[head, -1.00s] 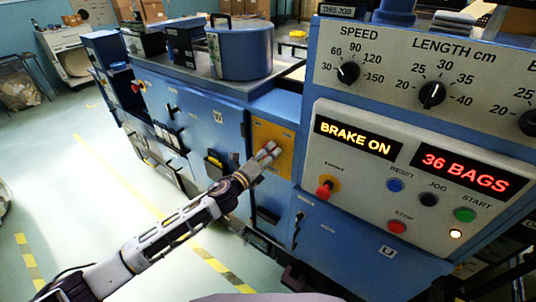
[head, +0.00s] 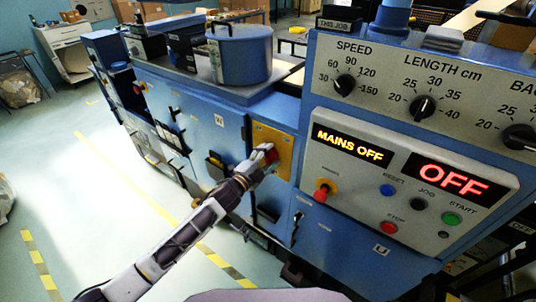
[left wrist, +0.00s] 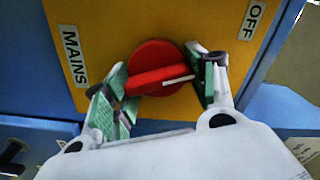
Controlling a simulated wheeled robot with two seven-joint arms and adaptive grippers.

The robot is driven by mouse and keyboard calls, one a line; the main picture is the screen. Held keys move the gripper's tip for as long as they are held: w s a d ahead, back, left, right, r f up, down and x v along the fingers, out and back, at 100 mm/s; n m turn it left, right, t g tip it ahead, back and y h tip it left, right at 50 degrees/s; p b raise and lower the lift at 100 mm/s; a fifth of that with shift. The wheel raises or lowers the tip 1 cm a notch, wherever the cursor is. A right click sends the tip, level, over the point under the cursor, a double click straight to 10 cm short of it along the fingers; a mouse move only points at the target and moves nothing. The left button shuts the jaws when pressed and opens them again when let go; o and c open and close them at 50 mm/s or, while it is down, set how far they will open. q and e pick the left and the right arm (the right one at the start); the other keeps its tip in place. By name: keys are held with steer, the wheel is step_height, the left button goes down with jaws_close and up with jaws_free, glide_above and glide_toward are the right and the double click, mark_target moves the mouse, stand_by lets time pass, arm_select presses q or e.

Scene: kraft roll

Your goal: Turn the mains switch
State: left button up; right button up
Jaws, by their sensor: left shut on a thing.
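The red mains switch (left wrist: 155,58) is a round knob with a raised grip bar and a white line, on a yellow plate (left wrist: 105,20) labelled MAINS and OFF. In the left wrist view the white line points right. My left gripper (left wrist: 163,90) is shut on the knob's bar, one green-padded finger on each side. In the head view the gripper (head: 266,156) reaches the yellow plate (head: 285,148) and mostly hides the switch. The panel displays read MAINS OFF (head: 350,144) and OFF (head: 452,180). My right gripper is not in view.
The control panel (head: 325,205) with knobs and buttons stands right of the plate, with a red stop knob (head: 322,192) on its near side. A blue pot (head: 240,55) sits on the machine top. Open floor (head: 110,210) lies to the left.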

arm_select(q)
steer(key=n+p, duration=0.1)
steer(key=n, duration=0.2)
steer(key=shift+n+p, duration=0.3)
steer(key=shift+a+n, duration=0.1)
steer(key=shift+n, duration=0.2)
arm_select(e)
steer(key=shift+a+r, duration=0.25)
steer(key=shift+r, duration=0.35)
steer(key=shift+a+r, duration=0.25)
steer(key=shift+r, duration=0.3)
arm_select(q)
steer(key=o, duration=1)
steer(key=shift+w, duration=0.1)
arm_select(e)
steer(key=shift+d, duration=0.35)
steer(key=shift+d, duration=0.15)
